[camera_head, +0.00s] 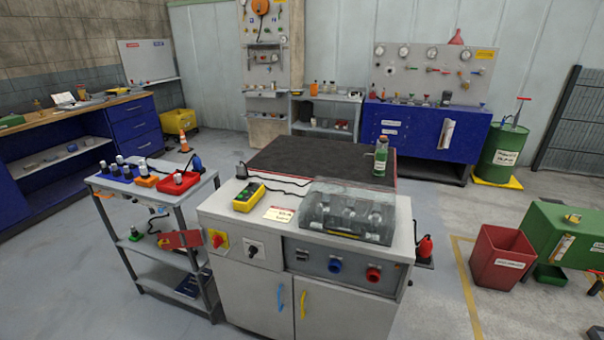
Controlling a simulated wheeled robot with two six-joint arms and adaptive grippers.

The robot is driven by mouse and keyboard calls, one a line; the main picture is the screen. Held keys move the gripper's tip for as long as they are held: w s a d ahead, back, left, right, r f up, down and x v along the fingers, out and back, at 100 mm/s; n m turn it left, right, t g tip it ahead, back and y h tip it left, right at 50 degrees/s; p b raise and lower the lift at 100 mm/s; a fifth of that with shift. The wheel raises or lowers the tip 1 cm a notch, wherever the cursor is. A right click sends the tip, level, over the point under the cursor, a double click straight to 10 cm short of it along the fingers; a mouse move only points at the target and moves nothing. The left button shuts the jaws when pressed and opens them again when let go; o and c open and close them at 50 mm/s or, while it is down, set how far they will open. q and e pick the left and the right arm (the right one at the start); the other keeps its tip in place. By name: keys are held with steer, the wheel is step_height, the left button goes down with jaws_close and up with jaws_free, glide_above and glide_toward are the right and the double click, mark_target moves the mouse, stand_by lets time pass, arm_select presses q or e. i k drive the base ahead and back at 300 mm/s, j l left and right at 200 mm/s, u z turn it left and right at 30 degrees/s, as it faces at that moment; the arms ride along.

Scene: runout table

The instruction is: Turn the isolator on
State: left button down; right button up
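A red rotary handle on a yellow plate (217,240), which looks like the isolator, sits at the left end of the grey cabinet's front panel. Its position is too small to read. Right of it is a black knob on a white plate (253,250). The grey cabinet (245,295) stands in the middle foreground, with a blue knob (334,265) and a red knob (373,274) further right on its front. Neither of my grippers shows in the head view.
A yellow control box (248,196) and a clear cover (348,211) are on the cabinet top. A green bottle (380,156) stands behind the cover. A grey cart (172,205) stands close on the left.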

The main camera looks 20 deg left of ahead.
mark_target(218, 240)
steer(key=u, duration=1.45)
